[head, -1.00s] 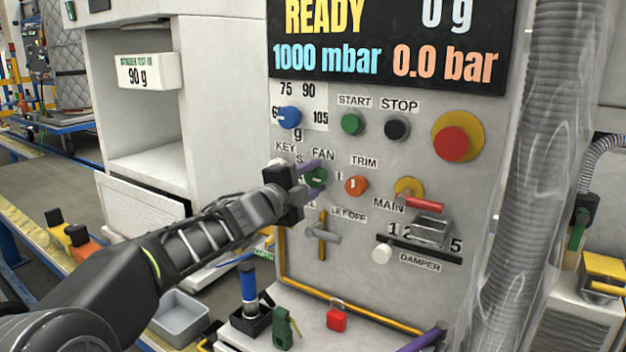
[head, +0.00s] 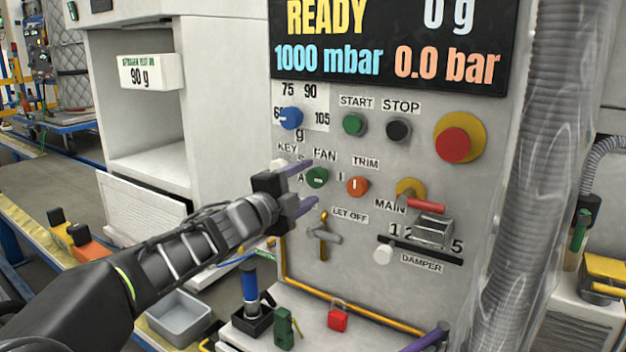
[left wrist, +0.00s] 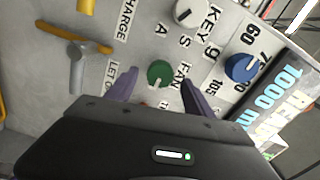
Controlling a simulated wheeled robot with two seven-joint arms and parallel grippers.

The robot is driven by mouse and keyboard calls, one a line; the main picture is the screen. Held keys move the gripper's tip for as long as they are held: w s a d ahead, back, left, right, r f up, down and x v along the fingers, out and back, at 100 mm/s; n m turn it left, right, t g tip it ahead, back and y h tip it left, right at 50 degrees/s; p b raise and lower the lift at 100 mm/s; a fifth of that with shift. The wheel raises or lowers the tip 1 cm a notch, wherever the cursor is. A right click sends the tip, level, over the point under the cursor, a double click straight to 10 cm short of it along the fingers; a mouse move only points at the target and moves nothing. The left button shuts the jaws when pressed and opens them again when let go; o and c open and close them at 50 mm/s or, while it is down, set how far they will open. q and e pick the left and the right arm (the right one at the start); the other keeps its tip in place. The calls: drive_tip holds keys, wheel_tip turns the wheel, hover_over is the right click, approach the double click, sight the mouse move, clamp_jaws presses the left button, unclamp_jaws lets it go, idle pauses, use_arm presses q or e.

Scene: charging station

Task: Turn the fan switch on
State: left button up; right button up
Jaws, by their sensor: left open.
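The fan switch is a round green knob (head: 317,178) under the FAN label on the grey panel, with a pale mark across its face. My left gripper (head: 304,188) is open, its two purple fingers pointing at the panel just left of the knob in the head view. In the left wrist view the green knob (left wrist: 160,73) sits between the two spread fingertips (left wrist: 162,84), with a visible gap on both sides. The fingers do not grip it. My right gripper is not clearly seen; only a purple piece shows at the bottom of the head view.
An orange trim knob (head: 357,187) is close on the right. A white key switch (left wrist: 188,12) and blue dial (head: 290,117) are nearby. A let-off valve handle (head: 323,236) sits below. The damper slider (head: 383,254) and red main handle (head: 426,204) are further right.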

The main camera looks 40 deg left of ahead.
use_arm(q)
drive_tip(key=s, duration=0.4)
drive_tip(key=shift+s+d, duration=0.1)
drive_tip(key=shift+d, duration=0.1)
idle(0.4)
